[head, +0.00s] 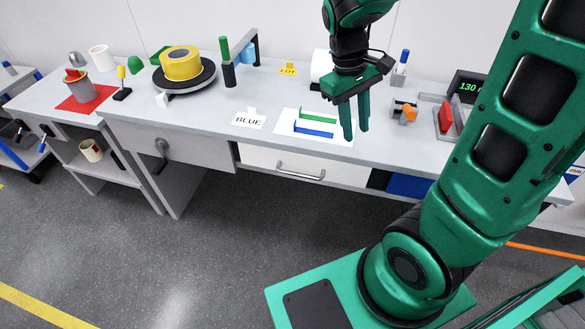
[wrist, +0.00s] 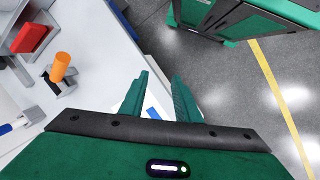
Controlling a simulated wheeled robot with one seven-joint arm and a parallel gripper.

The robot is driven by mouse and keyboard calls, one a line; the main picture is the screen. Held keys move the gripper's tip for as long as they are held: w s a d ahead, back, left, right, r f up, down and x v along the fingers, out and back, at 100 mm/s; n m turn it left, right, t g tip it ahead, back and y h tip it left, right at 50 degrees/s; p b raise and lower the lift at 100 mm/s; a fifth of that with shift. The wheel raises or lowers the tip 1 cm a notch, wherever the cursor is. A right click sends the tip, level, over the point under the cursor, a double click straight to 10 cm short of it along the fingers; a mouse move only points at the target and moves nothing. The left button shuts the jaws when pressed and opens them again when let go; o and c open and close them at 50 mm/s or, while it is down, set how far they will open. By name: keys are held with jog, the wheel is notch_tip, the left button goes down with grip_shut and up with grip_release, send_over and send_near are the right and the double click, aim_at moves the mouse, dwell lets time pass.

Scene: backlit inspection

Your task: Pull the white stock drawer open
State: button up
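The white stock drawer (head: 270,165) is in the front of the bench, below its top, with a grey bar handle (head: 301,173). It looks shut in the head view. My gripper (head: 357,128) points down above the bench top, near the front edge, up and to the right of the handle. Its two green fingers are apart with nothing seen between them. In the wrist view my gripper (wrist: 163,98) also shows its fingers parted. The drawer and its handle cannot be made out in the wrist view.
A white sheet with a blue strip (head: 314,132) and a green strip lies beside my gripper. The floor before the drawer is clear.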

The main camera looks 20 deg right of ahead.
jog(key=w+a+f+n+h, duration=0.2)
jog(key=w+a+f+n, duration=0.3)
jog(key=w+a, duration=0.3)
jog(key=n, duration=0.3)
send_near(294, 174)
jog(key=shift+h, duration=0.4)
jog(key=x, duration=0.8)
jog(key=shift+s+d+r, duration=0.1)
jog(key=shift+d+r, duration=0.05)
grip_shut()
